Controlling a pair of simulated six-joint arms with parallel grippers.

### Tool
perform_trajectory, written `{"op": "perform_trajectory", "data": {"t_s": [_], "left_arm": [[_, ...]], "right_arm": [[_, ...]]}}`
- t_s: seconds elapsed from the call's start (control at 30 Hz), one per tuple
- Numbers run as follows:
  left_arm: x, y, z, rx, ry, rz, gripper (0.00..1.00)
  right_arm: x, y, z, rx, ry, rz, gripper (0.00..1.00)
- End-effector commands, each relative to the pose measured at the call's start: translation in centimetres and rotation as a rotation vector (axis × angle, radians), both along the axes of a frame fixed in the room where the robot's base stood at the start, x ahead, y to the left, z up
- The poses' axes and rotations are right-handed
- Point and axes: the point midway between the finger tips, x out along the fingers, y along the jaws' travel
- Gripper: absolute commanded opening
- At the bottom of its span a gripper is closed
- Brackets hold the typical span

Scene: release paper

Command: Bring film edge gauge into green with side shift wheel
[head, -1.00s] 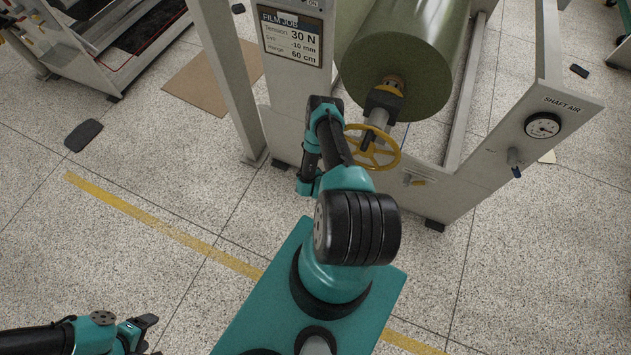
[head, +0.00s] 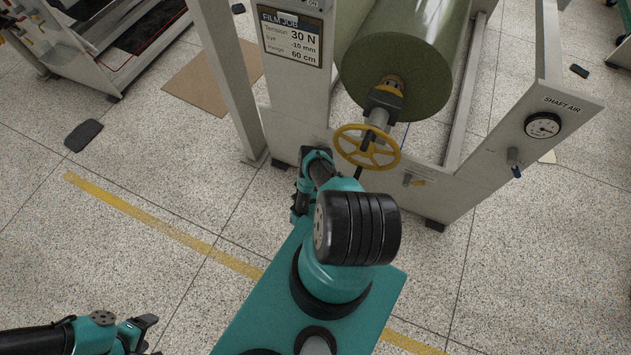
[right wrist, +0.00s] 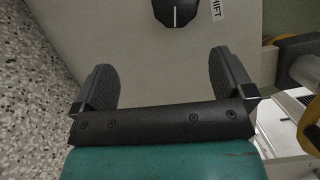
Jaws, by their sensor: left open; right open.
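A yellow spoked handwheel (head: 345,150) is on the machine front below the film roll's shaft. In the right wrist view, part of a yellow ring (right wrist: 312,125) shows at the right edge. My right gripper (right wrist: 165,72) is open and empty, facing a pale panel. Beyond its fingers is a black knob (right wrist: 178,10) with a white line, beside a partly cut-off label (right wrist: 218,8) reading "HIFT". I cannot tell a film edge gauge in either view. My left gripper (head: 146,334) is open and empty at the lower left, over the floor, far from the machine.
A large olive film roll (head: 405,60) sits in the grey frame. A film job sign (head: 291,38) reads 30 N, -10 mm, 60 cm. A shaft air dial (head: 542,125) and a small valve lever (head: 514,160) are at right.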

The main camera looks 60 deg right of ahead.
Motion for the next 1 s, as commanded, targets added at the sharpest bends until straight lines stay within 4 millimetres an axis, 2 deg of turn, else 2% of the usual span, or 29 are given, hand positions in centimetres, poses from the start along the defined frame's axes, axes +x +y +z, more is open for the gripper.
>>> {"op": "perform_trajectory", "data": {"t_s": [0.13,0.3,0.8,0.93,1.0], "left_arm": [[0.0,0.0,0.0,0.000,0.000,0.000,0.70],[0.0,0.0,0.0,0.000,0.000,0.000,0.70],[0.0,0.0,0.0,0.000,0.000,0.000,0.70],[0.0,0.0,0.0,0.000,0.000,0.000,0.70],[0.0,0.0,0.0,0.000,0.000,0.000,0.70]], "right_arm": [[-0.6,1.3,0.1,-0.025,-0.122,-0.005,1.00],[-0.9,1.9,0.3,-0.038,-0.188,-0.005,1.00],[-0.9,1.9,0.3,-0.039,-0.193,-0.005,1.00],[0.2,1.7,0.6,-0.027,-0.163,0.011,1.00],[1.5,1.5,0.9,-0.011,-0.122,0.031,1.00]]}}
